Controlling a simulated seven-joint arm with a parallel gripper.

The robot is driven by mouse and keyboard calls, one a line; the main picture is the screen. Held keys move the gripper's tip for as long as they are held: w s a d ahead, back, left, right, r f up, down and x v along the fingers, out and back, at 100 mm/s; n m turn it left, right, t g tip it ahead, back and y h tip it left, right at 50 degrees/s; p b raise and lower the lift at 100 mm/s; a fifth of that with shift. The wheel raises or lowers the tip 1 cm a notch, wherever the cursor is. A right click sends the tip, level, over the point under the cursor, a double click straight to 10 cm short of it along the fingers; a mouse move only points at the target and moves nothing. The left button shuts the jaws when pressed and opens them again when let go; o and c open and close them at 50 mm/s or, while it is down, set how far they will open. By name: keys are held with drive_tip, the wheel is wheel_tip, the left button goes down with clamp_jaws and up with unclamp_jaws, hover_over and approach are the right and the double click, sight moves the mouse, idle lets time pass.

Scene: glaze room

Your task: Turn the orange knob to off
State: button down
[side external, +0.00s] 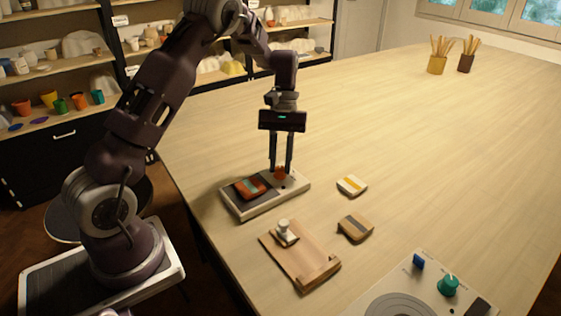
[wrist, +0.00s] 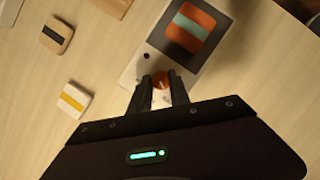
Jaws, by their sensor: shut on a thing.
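The orange knob (side external: 280,172) stands at the right end of a small pale device (side external: 262,206) on the table. My gripper (side external: 281,170) points straight down over the device, and its two fingers are closed on the knob. In the wrist view the knob (wrist: 160,79) shows between the two fingertips (wrist: 159,84). The fingers hide part of the knob, and I cannot tell which setting it points to. An orange block with a teal stripe (side external: 251,187) lies on the device's dark plate; it also shows in the wrist view (wrist: 190,26).
A white block with a yellow stripe (side external: 352,185) and a tan block with a dark stripe (side external: 355,227) lie to the right. A wooden board with a white-topped knob (side external: 300,262) lies in front. A device with a teal knob (side external: 448,285) is at lower right.

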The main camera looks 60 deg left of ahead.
drive_tip(key=c, duration=1.2)
unclamp_jaws()
drive_tip(key=shift+r, duration=0.1)
